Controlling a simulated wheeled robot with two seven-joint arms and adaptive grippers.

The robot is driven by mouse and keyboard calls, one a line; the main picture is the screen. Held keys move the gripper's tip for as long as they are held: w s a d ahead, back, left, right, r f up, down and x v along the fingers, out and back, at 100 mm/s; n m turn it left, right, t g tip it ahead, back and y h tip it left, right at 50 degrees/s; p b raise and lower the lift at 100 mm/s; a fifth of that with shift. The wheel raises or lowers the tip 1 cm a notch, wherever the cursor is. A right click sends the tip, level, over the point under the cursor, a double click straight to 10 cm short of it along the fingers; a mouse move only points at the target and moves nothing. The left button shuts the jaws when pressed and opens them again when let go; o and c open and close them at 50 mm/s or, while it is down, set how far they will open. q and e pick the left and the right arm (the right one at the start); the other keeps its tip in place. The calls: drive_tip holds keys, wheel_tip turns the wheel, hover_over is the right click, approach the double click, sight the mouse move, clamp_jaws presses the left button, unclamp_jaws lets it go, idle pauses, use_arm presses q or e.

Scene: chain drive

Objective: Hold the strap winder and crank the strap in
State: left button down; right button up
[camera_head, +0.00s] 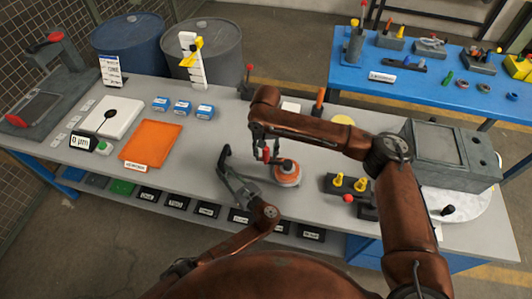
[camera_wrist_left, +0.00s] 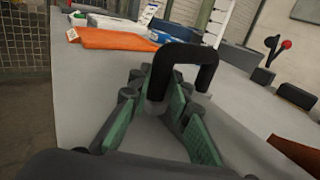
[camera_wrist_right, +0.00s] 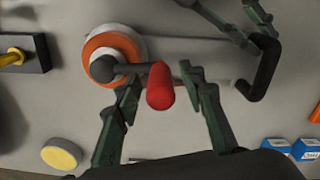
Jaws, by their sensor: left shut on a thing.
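The strap winder has an orange and grey drum (camera_head: 287,175), also in the right wrist view (camera_wrist_right: 100,46). Its grey frame runs to a black bar handle (camera_wrist_right: 265,70) on the side facing my left gripper. My left gripper (camera_head: 236,184) is shut on that handle, which arches above its fingers in the left wrist view (camera_wrist_left: 183,52). The crank arm ends in a red knob (camera_wrist_right: 160,86). My right gripper (camera_wrist_right: 165,90) is open, one finger on each side of the knob, with a gap visible. In the head view the knob (camera_head: 265,154) is partly hidden by my right gripper.
An orange mat (camera_head: 152,145) and blue boxes (camera_head: 181,107) lie to the left on the grey bench. A block with yellow knobs (camera_head: 347,186) and a grey machine (camera_head: 448,155) stand to the right. A yellow disc (camera_wrist_right: 61,154) lies near my right gripper.

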drive_tip(key=shift+c, duration=0.4)
clamp_jaws()
